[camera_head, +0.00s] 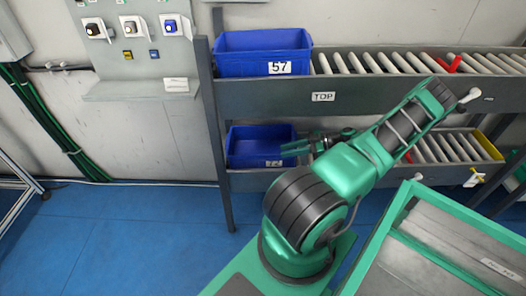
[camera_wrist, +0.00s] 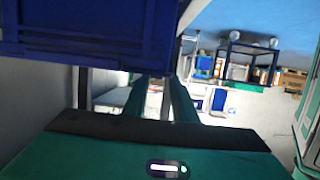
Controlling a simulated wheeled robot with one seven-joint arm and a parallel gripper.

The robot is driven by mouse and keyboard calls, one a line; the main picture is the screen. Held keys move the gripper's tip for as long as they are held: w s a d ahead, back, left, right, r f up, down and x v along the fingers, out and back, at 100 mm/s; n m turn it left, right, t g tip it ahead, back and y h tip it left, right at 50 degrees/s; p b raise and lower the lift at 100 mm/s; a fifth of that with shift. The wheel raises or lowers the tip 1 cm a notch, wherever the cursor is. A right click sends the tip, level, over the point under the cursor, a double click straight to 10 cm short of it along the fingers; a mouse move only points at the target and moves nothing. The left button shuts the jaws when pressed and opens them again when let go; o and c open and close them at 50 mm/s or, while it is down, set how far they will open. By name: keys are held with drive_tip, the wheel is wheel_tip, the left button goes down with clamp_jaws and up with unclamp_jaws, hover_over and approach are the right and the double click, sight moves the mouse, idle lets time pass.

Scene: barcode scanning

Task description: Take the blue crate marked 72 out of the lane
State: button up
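A blue crate (camera_head: 262,150) sits at the left end of the lower lane. The small label on its front is partly hidden by the lane's front rail, and I cannot read its number. Another blue crate (camera_head: 262,58), labelled 57, sits at the left end of the upper lane. My gripper (camera_head: 292,148) is at the right front of the lower crate, near its rim. In the wrist view, a blue crate wall (camera_wrist: 85,35) fills the upper left, and the fingers of my gripper (camera_wrist: 157,98) stand apart with a gap between them. I cannot tell whether they touch the crate.
The upper lane (camera_head: 323,97), tagged TOP, runs above the lower roller lane (camera_head: 440,148). A rack post (camera_head: 215,140) stands left of both crates. A green-framed tray (camera_head: 385,245) is at the lower right. The blue floor (camera_head: 120,225) at left is clear.

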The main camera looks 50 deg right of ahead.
drive_tip(key=shift+x, duration=4.4)
drive_tip(key=shift+s+a+r, duration=0.1)
drive_tip(key=shift+a+r, duration=0.05)
drive_tip(key=shift+a, duration=0.05)
clamp_jaws()
